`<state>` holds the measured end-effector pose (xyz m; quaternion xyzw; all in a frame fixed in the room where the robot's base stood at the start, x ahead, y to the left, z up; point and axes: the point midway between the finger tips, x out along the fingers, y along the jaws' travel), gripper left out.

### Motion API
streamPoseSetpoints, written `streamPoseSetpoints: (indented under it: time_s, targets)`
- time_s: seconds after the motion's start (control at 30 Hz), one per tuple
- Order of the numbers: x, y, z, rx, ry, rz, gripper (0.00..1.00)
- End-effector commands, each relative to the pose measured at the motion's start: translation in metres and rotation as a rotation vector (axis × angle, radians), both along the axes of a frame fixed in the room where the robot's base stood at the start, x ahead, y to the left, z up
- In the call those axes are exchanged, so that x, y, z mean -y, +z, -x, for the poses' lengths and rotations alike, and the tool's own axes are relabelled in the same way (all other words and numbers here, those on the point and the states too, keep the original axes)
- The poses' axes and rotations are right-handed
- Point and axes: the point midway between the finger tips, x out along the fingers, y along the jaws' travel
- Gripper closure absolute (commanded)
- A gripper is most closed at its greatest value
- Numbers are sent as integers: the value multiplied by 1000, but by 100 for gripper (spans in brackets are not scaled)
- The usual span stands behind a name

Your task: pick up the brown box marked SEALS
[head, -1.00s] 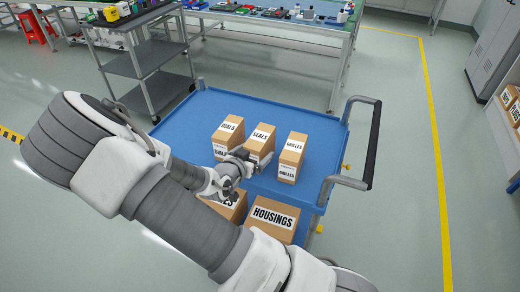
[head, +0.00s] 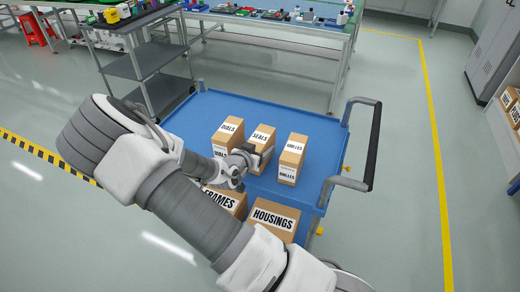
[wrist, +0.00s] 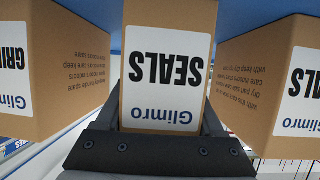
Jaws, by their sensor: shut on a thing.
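The brown SEALS box (head: 261,136) stands on the blue cart top (head: 305,195), between the DIALS box and the GRILLES box. Its white label shows upside down in the wrist view (wrist: 168,75). My gripper (head: 246,158) reaches it from the near side and is shut on it; in the wrist view the jaws (wrist: 165,140) lie on both sides of the box. My gripper hides part of the box's near face in the head view. I cannot tell whether the box is clear of the cart.
The DIALS box (head: 228,134) stands close on the left and the GRILLES box (head: 291,160) on the right. The FRAMES box (head: 224,203) and HOUSINGS box (head: 272,219) stand nearer. The cart has a dark handle (head: 373,145) at right.

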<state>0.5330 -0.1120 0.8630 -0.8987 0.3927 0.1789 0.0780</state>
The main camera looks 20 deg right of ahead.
Motion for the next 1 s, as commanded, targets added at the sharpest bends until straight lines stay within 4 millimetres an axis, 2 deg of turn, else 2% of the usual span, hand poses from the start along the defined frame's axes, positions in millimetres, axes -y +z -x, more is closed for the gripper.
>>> streamPoseSetpoints:
  time_s: [0.03,0.23,0.57,0.67,1.0]
  targets:
    - [0,0,0,0,0,0,63]
    - [0,0,0,0,0,0,99]
    - [0,5,0,4,0,-1,100]
    - [0,18,-1,6,-1,-1,100]
    - [-1,82,0,5,0,-2,100]
